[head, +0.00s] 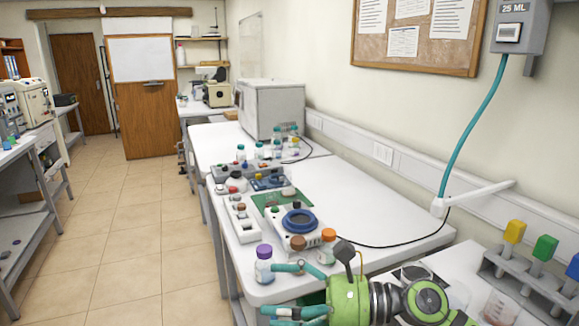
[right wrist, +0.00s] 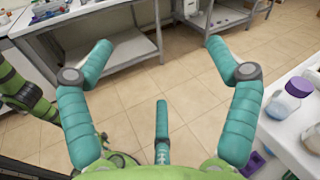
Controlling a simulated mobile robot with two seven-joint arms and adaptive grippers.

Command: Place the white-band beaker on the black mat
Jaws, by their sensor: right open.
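Another clear glass rim (head: 458,296) shows partly behind my right arm. A dark flat patch (head: 416,271), possibly the black mat, lies just behind my wrist and is partly hidden. My left gripper is not in view.
A purple-capped bottle (head: 264,264) stands close to my fingers, also in the right wrist view (right wrist: 291,98). An orange-capped bottle (head: 327,247) and a blue-ringed device (head: 299,220) stand behind. A rack (head: 530,287) of coloured blocks is at right. The white table's middle (head: 370,210) is clear.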

